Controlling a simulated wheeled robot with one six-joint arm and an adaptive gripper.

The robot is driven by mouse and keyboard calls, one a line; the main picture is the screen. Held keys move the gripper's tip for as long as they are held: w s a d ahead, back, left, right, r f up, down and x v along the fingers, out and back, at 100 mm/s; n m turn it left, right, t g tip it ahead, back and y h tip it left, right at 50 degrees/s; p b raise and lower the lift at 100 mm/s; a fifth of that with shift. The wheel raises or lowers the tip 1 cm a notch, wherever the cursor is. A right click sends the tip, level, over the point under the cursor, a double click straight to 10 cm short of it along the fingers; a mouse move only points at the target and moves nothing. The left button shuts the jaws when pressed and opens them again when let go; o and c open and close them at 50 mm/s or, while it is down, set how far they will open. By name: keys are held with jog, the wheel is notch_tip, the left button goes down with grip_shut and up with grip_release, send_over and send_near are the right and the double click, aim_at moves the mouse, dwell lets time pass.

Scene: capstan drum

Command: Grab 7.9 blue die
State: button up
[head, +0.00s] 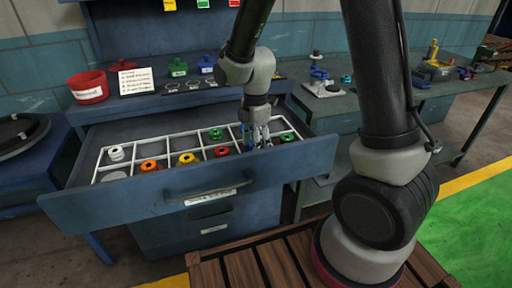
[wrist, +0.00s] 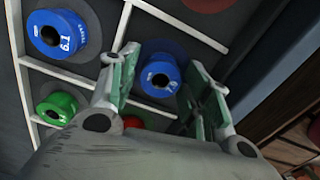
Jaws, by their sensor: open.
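Two blue dies show in the wrist view. One blue die (wrist: 160,75) lies between my open fingers, with a dark central hole and a white mark like a 7, its label not fully readable. The other blue die (wrist: 58,34) sits in a compartment at upper left, its white label turned and hard to read. My gripper (wrist: 160,62) is open, one finger on each side of the first blue die; I cannot tell if either touches it. In the head view my gripper (head: 257,138) reaches down into the right part of the open drawer (head: 130,195) and hides the dies there.
White dividers split the drawer. A green die (wrist: 57,107) and a partly hidden red die (wrist: 133,122) are close to the fingers. White (head: 116,153), orange (head: 150,166) and yellow (head: 187,158) dies lie farther left.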

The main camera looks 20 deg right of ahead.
jog(key=c, duration=1)
jog(key=shift+r, duration=0.1)
